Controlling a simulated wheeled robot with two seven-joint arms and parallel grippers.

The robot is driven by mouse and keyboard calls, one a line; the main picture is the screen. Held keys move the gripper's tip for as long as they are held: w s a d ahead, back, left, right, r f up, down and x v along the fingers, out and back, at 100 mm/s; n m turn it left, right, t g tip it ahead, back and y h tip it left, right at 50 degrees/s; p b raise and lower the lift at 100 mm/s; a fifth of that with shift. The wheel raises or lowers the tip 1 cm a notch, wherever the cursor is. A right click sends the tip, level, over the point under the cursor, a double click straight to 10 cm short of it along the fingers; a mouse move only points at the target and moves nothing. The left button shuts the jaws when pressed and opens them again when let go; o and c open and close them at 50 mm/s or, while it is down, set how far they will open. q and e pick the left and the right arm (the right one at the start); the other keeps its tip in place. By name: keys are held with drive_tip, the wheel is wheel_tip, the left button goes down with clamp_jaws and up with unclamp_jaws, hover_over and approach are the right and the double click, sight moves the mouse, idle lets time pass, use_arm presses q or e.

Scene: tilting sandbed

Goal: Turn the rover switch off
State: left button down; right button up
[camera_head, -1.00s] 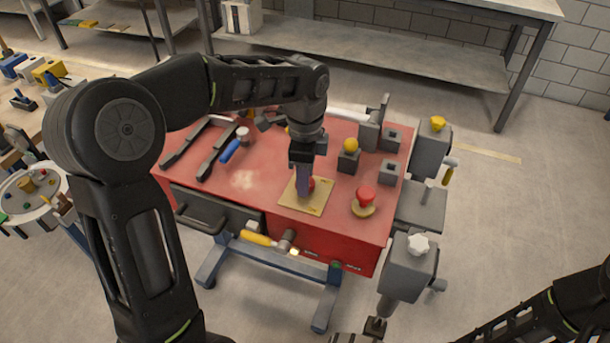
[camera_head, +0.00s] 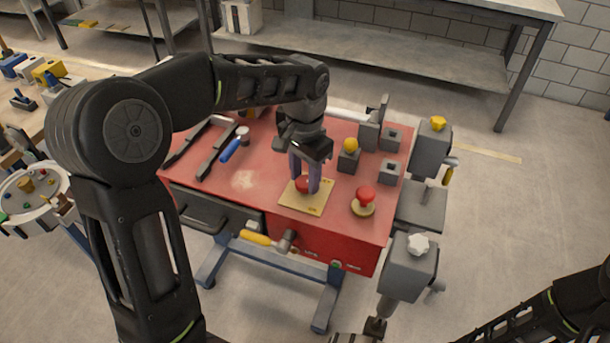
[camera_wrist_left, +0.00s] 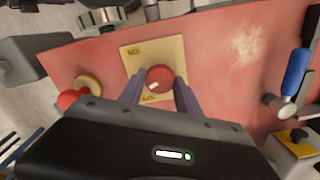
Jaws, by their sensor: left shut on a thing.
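A square yellow plate (camera_head: 315,207) lies on the red table top and bears a round red knob (camera_head: 302,185), which I take for the rover switch. In the left wrist view the knob (camera_wrist_left: 160,79) sits on the plate (camera_wrist_left: 133,56), with a white mark toward its lower left and dark lettering at two plate corners. My left gripper (camera_head: 305,186) points down over the plate. In the left wrist view its purple-grey fingers (camera_wrist_left: 159,92) are on either side of the knob, shut on it. My right forearm shows at the lower right, but its gripper is not clearly visible.
A red mushroom button (camera_head: 365,196) on a yellow base stands right of the plate. A yellow ball on a dark block (camera_head: 349,157) is behind it. Grey blocks (camera_head: 391,138) line the right side. A blue-handled tool (camera_head: 230,150) lies left on the red top (camera_head: 243,180).

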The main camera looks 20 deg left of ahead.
sight(305, 181)
use_arm(q)
drive_tip(key=n, duration=0.5)
idle(0.4)
drive_tip(key=c, duration=0.9)
unclamp_jaws()
drive_tip(key=shift+o, duration=0.2)
wheel_tip(305, 181, up, 8)
drive_tip(key=shift+f, duration=0.1)
